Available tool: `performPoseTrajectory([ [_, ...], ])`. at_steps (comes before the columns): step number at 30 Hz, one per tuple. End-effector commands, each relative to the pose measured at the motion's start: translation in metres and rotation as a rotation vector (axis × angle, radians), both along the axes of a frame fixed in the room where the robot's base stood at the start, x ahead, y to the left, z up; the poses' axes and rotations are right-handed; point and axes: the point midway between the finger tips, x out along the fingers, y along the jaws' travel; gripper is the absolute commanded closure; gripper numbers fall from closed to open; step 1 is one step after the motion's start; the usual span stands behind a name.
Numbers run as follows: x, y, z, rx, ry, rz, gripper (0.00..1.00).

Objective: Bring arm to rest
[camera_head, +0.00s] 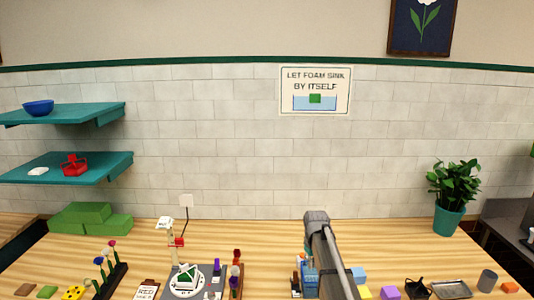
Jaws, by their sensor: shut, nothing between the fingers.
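My arm (333,262) rises from the bottom edge right of centre, a grey link with a darker rounded joint at its top. It stands in front of the worktop and hides part of what is behind it. I cannot make out my gripper or its fingers in this view. A small blue thing (310,273) shows just left of the arm, partly hidden by it.
The wooden worktop (265,235) is clear toward the wall. Green foam blocks (80,213), a flower rack (115,280) and a white round stand (187,280) are left. Small blocks, a black pan (416,288) and a potted plant (450,218) are right.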

Motion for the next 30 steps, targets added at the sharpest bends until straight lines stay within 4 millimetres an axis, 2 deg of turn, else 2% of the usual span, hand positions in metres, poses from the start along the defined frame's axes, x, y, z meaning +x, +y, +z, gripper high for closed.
performPoseTrajectory([
  [1, -0.014, -0.001, -0.006, 0.0, 0.0, -0.015, 1.0],
  [7, -0.055, -0.002, -0.021, 0.0, 0.0, -0.087, 1.0],
  [11, -0.101, -0.004, -0.038, 0.0, 0.0, -0.16, 1.0],
  [15, -0.159, -0.005, -0.058, -0.001, 0.0, -0.261, 1.0],
  [18, -0.194, -0.006, -0.07, -0.001, 0.0, -0.328, 1.0],
  [21, -0.221, -0.007, -0.079, -0.001, 0.0, -0.381, 1.0],
  [25, -0.241, -0.007, -0.084, -0.001, -0.001, -0.427, 1.0],
  [30, -0.247, -0.007, -0.085, -0.001, -0.001, -0.446, 1.0],
])
